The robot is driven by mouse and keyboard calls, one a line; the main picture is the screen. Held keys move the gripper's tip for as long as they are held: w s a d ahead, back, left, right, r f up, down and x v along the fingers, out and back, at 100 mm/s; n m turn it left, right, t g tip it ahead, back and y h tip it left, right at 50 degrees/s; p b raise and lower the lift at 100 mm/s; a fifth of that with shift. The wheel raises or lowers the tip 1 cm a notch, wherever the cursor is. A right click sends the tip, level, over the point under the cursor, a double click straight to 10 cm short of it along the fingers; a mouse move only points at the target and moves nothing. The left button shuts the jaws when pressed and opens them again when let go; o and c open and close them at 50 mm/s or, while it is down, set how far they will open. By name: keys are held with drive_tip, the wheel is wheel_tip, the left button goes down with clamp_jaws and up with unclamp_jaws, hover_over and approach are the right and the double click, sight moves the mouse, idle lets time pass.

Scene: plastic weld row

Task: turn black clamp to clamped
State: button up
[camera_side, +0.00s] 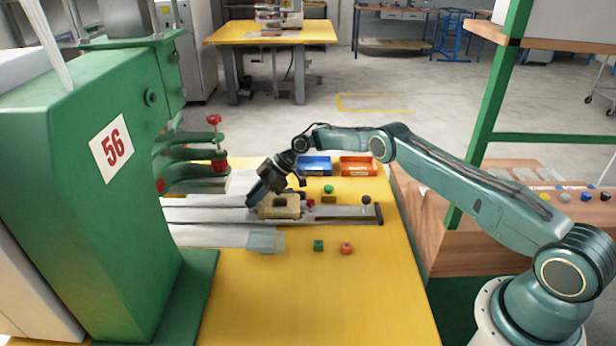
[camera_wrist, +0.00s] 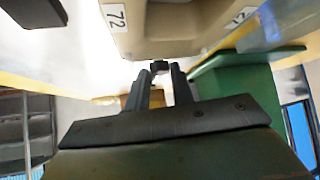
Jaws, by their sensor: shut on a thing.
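My gripper (camera_side: 253,200) points down and left at the left end of the tan block (camera_side: 279,207) on the grey rail. In the wrist view, my gripper (camera_wrist: 160,82) is shut on a small black piece, which I take to be the black clamp (camera_wrist: 159,66). The tan block (camera_wrist: 165,32), marked 72, is close beside it there. In the side view the held piece is hidden by my gripper, and the clamp's position cannot be read. A red knob (camera_side: 311,203) stands at the block's right end, and a dark ball knob (camera_side: 366,200) near the rail's right end.
A green machine (camera_side: 110,170) marked 56 stands at the left, its arms and red knobs reaching over the rails. Blue (camera_side: 314,166) and orange (camera_side: 358,167) bins stand behind. Green (camera_side: 318,245) and orange (camera_side: 346,248) pieces lie in front.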

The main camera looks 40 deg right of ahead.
drive_tip(key=shift+r, duration=0.1)
drive_tip(key=o, duration=1)
drive_tip(key=v, duration=1.3)
drive_tip(key=shift+d+r, duration=0.25)
drive_tip(key=shift+d, duration=0.1)
